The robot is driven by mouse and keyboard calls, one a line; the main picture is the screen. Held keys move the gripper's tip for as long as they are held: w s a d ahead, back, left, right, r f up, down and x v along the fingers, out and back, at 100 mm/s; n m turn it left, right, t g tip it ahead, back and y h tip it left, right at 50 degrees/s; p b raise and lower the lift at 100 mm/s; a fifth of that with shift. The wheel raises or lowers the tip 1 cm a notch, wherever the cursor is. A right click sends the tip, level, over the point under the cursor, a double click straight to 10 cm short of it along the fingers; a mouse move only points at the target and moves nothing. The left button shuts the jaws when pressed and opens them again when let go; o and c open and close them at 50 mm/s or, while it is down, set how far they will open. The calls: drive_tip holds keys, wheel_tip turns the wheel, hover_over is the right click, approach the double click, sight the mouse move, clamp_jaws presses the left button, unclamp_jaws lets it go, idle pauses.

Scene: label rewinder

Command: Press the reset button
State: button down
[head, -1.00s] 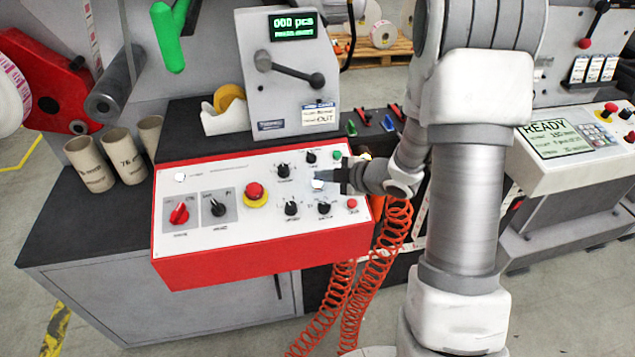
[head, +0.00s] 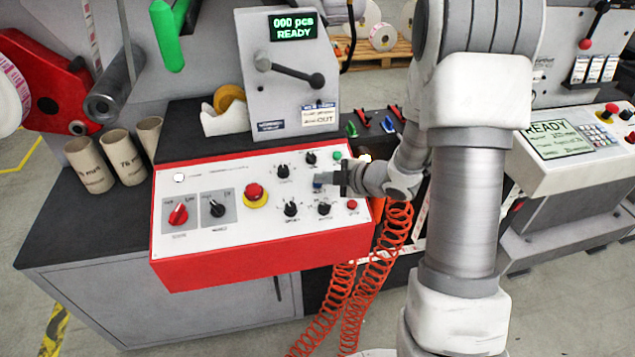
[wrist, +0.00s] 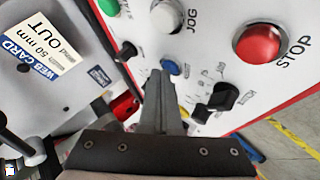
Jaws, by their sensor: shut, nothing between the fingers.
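A small blue button (head: 318,182) sits on the white face of the red-edged control panel (head: 215,268), among black knobs. It also shows in the wrist view (wrist: 171,67), just beyond my fingertips; its label is not readable. I take it for the reset button. My gripper (head: 328,179) is shut and empty, its tips right beside the blue button; I cannot tell whether they touch it. It also shows in the wrist view (wrist: 160,78). The panel's display (head: 292,26) reads "000 pcs READY".
Close by are a green button (head: 337,155), a JOG button (wrist: 168,15), a red STOP button (wrist: 258,45) and black knobs (head: 291,208). A red mushroom button (head: 254,191) and two selector switches are farther left. Orange coiled hoses (head: 340,310) hang below the panel.

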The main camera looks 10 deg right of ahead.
sight(325, 196)
idle(0.3)
drive_tip(key=shift+s+r+p, duration=0.2)
drive_tip(key=shift+r+p, duration=0.45)
drive_tip(key=shift+r, duration=0.15)
drive_tip(key=shift+s+r+p, duration=0.25)
drive_tip(key=shift+r+p, duration=0.35)
drive_tip(key=shift+r, duration=0.2)
drive_tip(key=shift+s+r+p, duration=0.2)
drive_tip(key=shift+r+p, duration=0.45)
drive_tip(key=shift+r, duration=0.15)
drive_tip(key=shift+s+r+p, duration=0.25)
drive_tip(key=shift+r+p, duration=0.35)
drive_tip(key=shift+r, duration=0.2)
